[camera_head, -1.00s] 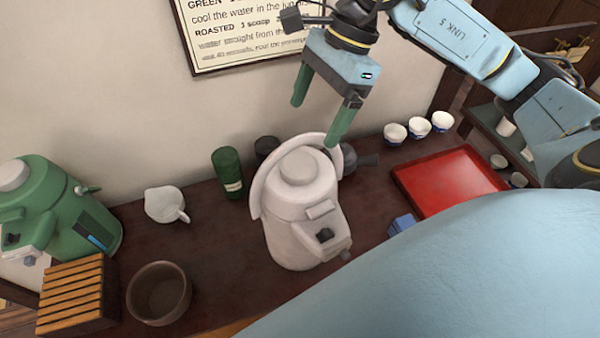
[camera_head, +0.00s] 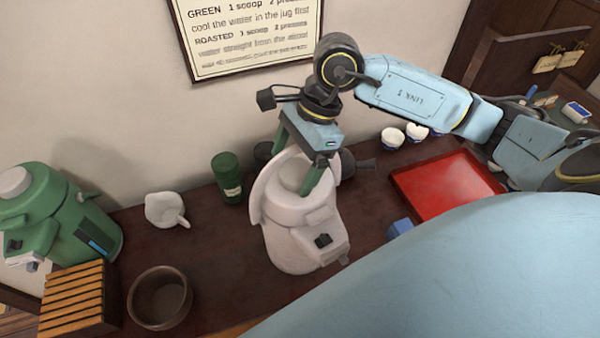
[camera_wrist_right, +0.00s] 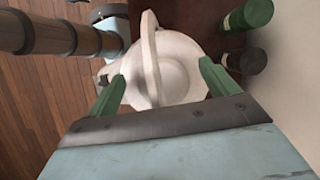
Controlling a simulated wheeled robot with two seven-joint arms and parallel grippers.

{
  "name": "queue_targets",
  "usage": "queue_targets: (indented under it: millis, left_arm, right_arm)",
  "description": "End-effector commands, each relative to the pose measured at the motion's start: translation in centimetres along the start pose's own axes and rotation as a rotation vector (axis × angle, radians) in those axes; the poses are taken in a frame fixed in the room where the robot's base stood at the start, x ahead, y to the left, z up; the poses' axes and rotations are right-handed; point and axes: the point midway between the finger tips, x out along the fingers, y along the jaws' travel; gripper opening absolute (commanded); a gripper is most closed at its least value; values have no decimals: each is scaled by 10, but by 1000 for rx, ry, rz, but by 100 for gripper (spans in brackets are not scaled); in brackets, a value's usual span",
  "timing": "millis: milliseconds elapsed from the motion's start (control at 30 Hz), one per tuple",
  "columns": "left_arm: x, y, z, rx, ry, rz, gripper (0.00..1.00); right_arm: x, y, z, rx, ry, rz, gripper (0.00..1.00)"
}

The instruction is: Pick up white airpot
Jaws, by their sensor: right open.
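The white airpot (camera_head: 300,235) stands upright on the dark wooden counter in the head view, with its curved handle (camera_head: 258,188) raised over its back. My right gripper (camera_head: 292,184) is above the airpot, pointing down, its green fingers open at the height of the handle and lid. In the right wrist view the airpot (camera_wrist_right: 182,70) and its handle (camera_wrist_right: 150,55) lie between the two open fingers (camera_wrist_right: 160,88). I cannot tell whether a finger touches it. In the head view the gripper hides part of the lid and handle. My left gripper is not in view.
A green airpot (camera_head: 50,215) stands at the left, behind a slatted wooden box (camera_head: 75,298) and a brown bowl (camera_head: 158,297). A white jug (camera_head: 165,207) and green canister (camera_head: 228,178) stand near the wall. A red tray (camera_head: 445,188), blue block (camera_head: 400,228) and white cups (camera_head: 392,138) are right.

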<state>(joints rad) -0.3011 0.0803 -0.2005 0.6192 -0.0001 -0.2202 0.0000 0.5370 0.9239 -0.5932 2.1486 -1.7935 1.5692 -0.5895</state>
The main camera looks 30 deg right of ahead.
Motion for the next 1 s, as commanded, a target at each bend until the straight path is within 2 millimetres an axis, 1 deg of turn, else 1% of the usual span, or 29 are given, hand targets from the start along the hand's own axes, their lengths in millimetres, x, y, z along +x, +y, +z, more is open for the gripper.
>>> queue_targets:
  millis: [33,400,467,500,533,567,933,967,1000]
  left_arm:
    - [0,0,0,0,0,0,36]
    - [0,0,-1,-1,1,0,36]
    - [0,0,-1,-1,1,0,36]
    - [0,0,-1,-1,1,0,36]
    - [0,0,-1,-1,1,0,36]
    - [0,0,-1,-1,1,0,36]
    - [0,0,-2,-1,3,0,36]
    - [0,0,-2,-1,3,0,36]
    - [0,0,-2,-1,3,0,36]
  right_arm:
    - [0,0,0,0,0,0,85]
    - [-1,0,0,0,1,0,37]
    - [-1,0,0,0,0,0,29]
    - [-4,-2,2,-3,-6,-9,25]
    - [-4,-2,2,-3,-6,-9,25]
    - [-4,-2,2,-3,-6,-9,20]
    - [-6,-2,3,-4,-5,-9,20]
    - [-6,-2,3,-4,-5,-10,14]
    - [-8,-2,4,-4,-5,-10,14]
